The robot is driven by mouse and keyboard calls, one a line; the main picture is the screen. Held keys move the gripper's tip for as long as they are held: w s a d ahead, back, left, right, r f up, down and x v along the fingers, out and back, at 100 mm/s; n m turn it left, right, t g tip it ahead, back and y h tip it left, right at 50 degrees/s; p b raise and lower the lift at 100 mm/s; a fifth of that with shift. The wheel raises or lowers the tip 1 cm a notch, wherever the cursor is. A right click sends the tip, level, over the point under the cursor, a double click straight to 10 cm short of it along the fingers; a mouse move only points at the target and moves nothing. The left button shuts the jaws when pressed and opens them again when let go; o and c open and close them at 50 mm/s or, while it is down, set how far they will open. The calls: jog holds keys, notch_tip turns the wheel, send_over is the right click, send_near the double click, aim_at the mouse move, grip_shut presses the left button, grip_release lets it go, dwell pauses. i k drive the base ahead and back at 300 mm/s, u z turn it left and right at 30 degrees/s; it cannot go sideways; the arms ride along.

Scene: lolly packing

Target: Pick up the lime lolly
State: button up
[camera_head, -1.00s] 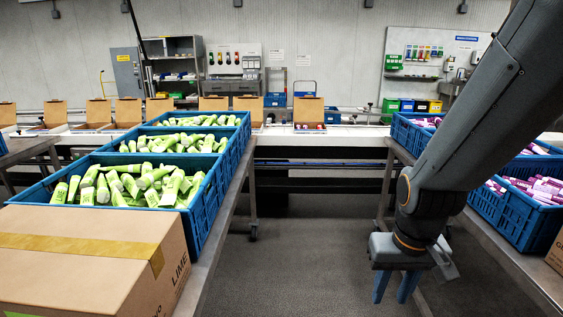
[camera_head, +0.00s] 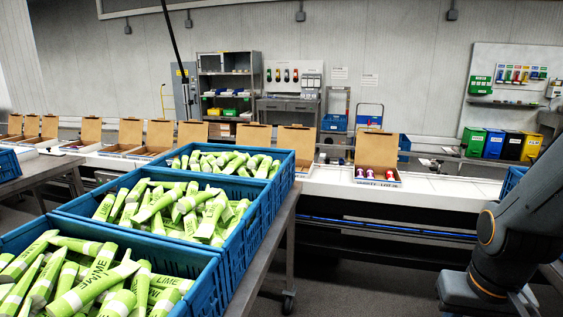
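Lime lollies (camera_head: 185,212) in green sleeves with pale bands fill several blue crates in a row at the left. The nearest crate (camera_head: 205,283) is cut off by the bottom edge, and its lollies (camera_head: 95,280) lie heaped at many angles. My arm is at the right edge. Only the upper part of my gripper's body shows at the bottom right; its fingers are below the frame. It is well to the right of the lime crates, apart from them and across the gap between tables.
The crates stand on a grey table (camera_head: 262,262) with a wheeled leg. Behind runs a white conveyor (camera_head: 340,187) with open cardboard boxes; one box (camera_head: 376,160) holds a few red and pink items. Dark floor lies between the table and my arm.

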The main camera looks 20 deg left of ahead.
aim_at(262, 171)
jog(key=i, duration=2.95)
jog(key=u, duration=3.4)
